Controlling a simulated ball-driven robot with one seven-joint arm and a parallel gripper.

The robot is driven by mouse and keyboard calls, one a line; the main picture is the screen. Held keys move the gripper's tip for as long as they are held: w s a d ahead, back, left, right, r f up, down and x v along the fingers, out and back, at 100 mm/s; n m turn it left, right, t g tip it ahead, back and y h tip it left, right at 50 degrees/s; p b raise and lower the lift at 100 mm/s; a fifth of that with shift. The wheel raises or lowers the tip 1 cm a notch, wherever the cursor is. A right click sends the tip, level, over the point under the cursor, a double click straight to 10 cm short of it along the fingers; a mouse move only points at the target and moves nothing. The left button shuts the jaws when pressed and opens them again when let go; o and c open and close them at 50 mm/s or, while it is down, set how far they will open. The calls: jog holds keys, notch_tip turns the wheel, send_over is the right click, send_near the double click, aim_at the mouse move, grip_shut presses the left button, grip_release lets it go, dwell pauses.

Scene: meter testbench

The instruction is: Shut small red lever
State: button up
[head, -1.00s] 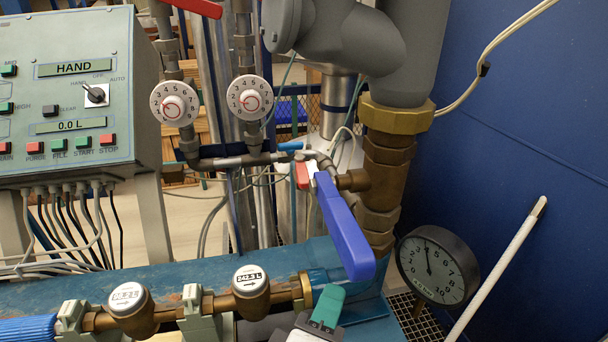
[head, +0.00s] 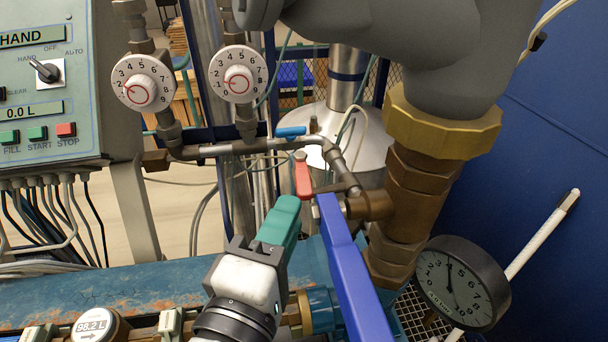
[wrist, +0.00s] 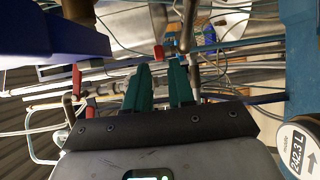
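The small red lever (head: 302,178) sits on the thin pipe beside the brass fitting, standing roughly upright in the head view. My gripper (head: 286,208) with green fingers is just left of and below it, apart from it in the picture. In the wrist view my gripper (wrist: 160,68) is open, with a gap between the two green fingers and nothing held. A small red piece shows just beyond the fingertips, and other red parts lie to the left; I cannot tell which is the lever.
A large blue lever (head: 352,275) slants down close to the right of my gripper. A small blue lever (head: 290,132) is on the pipe above. A thick brass pipe (head: 405,205) and a pressure gauge (head: 462,284) stand to the right. A meter (head: 97,325) is at lower left.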

aim_at(303, 180)
jog(key=p+x, duration=0.1)
jog(key=x, duration=0.6)
jog(key=shift+w, duration=0.2)
grip_shut()
